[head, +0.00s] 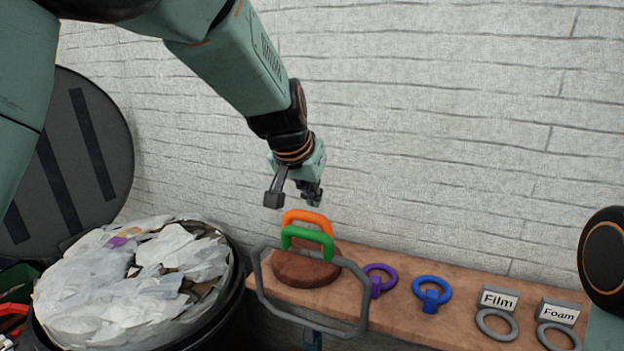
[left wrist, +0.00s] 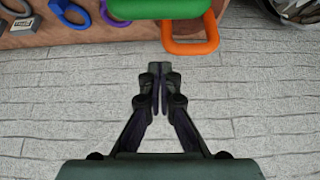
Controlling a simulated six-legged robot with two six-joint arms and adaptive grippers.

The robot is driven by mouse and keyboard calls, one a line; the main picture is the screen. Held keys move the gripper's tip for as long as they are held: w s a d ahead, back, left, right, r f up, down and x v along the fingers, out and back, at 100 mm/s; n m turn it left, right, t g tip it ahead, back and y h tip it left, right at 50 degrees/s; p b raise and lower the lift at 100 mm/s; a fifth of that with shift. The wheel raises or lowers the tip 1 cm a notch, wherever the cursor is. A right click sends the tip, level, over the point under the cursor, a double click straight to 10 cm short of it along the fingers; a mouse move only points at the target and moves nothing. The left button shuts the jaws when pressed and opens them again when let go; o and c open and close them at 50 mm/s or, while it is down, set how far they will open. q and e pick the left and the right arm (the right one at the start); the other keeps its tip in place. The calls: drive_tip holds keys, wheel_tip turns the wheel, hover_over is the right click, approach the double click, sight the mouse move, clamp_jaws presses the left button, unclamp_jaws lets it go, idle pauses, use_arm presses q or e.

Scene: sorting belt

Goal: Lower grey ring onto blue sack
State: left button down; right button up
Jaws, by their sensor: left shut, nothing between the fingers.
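My left gripper (head: 293,198) is above the orange handle (head: 307,216) and apart from it. In the left wrist view its fingers (left wrist: 160,75) meet with nothing between them. Grey rings on the bench are a Film-labelled ring (head: 497,337) and a Foam-labelled ring (head: 558,346), both at the right. A larger angular grey hoop (head: 357,327) stands at the bench's front edge, around the brown round block (head: 305,272) as seen from the head. No blue sack can be made out; a blue ring with a blue tag (head: 431,300) lies on the bench. My right gripper is out of view.
A green handle (head: 307,236) stands in front of the orange one. A purple ring (head: 380,275) lies right of the block. A round bin full of crumpled pale film (head: 130,275) stands left, its dark lid (head: 85,160) raised behind. A brick wall closes the back.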

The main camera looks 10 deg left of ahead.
use_arm(q)
drive_tip(key=x, duration=0.5)
drive_tip(key=shift+s+a+r, duration=0.1)
drive_tip(key=shift+s+a, duration=0.1)
drive_tip(key=shift+s, duration=0.55)
drive_tip(key=shift+s+a+f, duration=0.1)
drive_tip(key=shift+s+a, duration=0.05)
drive_tip(key=shift+s, duration=0.6)
drive_tip(key=shift+s+a+r, duration=0.1)
drive_tip(key=shift+s+a, duration=0.1)
drive_tip(key=shift+s, duration=0.55)
drive_tip(key=shift+w+a, duration=0.1)
